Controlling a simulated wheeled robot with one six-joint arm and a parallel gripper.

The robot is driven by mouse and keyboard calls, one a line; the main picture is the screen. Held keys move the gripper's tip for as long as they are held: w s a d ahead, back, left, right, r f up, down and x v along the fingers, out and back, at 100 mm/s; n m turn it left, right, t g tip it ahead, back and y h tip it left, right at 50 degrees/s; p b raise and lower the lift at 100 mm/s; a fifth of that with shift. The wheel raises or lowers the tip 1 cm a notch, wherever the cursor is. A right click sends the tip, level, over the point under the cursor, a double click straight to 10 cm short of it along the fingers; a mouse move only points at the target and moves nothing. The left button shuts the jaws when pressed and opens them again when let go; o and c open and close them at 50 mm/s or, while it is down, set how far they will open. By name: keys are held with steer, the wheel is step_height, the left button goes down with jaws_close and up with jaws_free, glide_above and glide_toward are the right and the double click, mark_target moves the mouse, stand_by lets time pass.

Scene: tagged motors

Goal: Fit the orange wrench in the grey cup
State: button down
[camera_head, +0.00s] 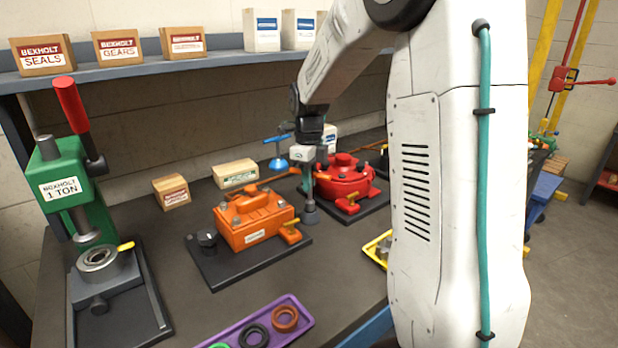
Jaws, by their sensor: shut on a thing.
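My gripper (309,170) hangs nearly upright between the orange motor and the red motor, shut on the orange wrench (279,177). An orange bar of the wrench sticks out to the left of the fingers. A dark upright shaft runs down below my gripper to the small grey cup (310,215), which stands by the right side of the orange motor's base. The lower end of the shaft lines up with the cup. I cannot tell whether it is inside the cup or just above it. The fingertips are small and partly merged with the shaft.
The orange motor (250,221) is left of my gripper; the red motor (342,180) is just behind right. A blue T-handled wrench (277,143) stands behind. A green press (58,187), purple tray (302,321) and small boxes (172,191) share the bench. My arm hides the right side.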

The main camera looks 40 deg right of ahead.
mark_target(309, 199)
steer(key=shift+f, duration=1.55)
steer(key=c, duration=1.3)
jaws_free()
steer(key=shift+r, duration=3)
steer(key=shift+r, duration=3.95)
